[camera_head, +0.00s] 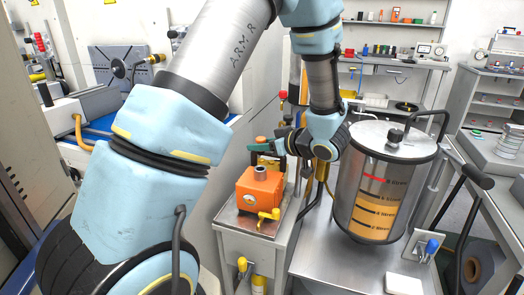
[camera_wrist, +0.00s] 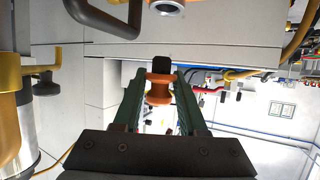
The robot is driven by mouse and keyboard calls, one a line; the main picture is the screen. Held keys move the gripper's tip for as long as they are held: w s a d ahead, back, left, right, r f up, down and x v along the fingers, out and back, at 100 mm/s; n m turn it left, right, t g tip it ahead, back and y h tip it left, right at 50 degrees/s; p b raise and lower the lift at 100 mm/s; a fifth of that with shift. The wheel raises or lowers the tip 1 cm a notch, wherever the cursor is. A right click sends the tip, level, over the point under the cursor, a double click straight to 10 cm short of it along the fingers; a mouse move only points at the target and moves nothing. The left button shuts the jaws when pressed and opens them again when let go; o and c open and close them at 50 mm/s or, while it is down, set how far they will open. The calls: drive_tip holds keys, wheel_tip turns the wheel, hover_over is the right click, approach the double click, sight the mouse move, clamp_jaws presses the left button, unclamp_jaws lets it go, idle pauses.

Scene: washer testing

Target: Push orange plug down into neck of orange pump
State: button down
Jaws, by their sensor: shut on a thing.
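The orange pump (camera_head: 257,195) is a block with a grey, round neck (camera_head: 260,172) on top, standing on a metal stand. In the wrist view the neck (camera_wrist: 170,5) shows only in part at the top edge. My gripper (camera_head: 258,146) is above and just behind the pump in the head view, its green fingers pointing left. In the wrist view my gripper (camera_wrist: 160,90) is shut on the orange plug (camera_wrist: 159,90), a spool shape with a dark piece beside it. The plug appears apart from the neck.
A clear tank (camera_head: 384,190) of orange liquid with a metal lid stands close right of my gripper. Yellow and blue valves (camera_head: 431,247) are lower down. Pipes rise behind the pump.

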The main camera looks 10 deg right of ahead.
sight(261, 154)
drive_tip(key=shift+w+a+f+b, duration=0.1)
drive_tip(key=shift+f+b, duration=0.4)
drive_tip(key=shift+b, duration=0.1)
wheel_tip(261, 154, down, 3)
drive_tip(key=b, duration=0.3)
drive_tip(key=shift+r, duration=0.15)
